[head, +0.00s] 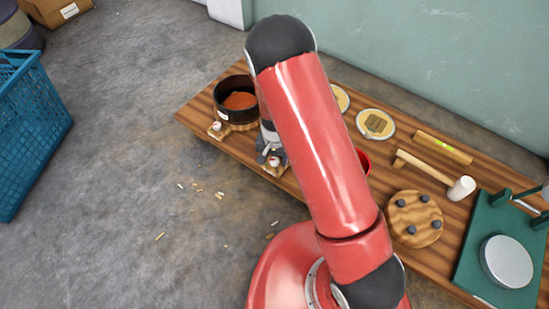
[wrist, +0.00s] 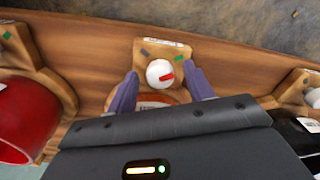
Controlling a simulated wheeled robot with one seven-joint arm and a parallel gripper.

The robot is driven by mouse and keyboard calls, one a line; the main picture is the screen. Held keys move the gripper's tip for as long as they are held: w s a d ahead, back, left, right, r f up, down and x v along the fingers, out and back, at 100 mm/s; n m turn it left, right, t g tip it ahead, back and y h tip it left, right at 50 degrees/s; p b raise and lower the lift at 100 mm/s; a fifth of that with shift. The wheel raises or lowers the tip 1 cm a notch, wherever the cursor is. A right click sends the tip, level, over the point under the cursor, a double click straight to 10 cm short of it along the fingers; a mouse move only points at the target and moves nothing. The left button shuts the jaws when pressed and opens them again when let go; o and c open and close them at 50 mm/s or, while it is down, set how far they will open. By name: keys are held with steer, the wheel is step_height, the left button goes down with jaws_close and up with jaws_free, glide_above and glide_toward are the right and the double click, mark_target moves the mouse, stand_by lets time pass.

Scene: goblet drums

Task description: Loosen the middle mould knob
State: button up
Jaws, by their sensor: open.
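The middle mould knob (wrist: 159,72) is a round white cap with a red pointer towards the right in the wrist view. It sits on a wooden block (wrist: 174,45) with a dark mark at left and a green mark at right. My gripper (wrist: 163,74) is open, one purple-grey finger on each side of the knob; contact cannot be told. The middle mould is mostly hidden by my gripper; a reddish rim (wrist: 155,99) shows. In the head view, the knob (head: 274,161) is small beside my gripper (head: 267,153), and my arm hides much around it.
A red mould (wrist: 22,110) stands left in the wrist view; another knob (wrist: 313,97) is at right. In the head view, a black mould (head: 237,113), a mallet (head: 425,168), a peg disc (head: 413,218) and a green stand (head: 478,240) share the bench. Bits lie on the floor.

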steer(key=c, duration=1)
steer(key=shift+o, duration=0.2)
steer(key=shift+n, duration=0.3)
steer(key=n+b, duration=0.1)
steer(key=n, duration=0.3)
steer(key=shift+b, duration=0.3)
steer(key=n+b, duration=0.1)
steer(key=n, duration=1)
steer(key=n+p, duration=0.1)
steer(key=n, duration=0.4)
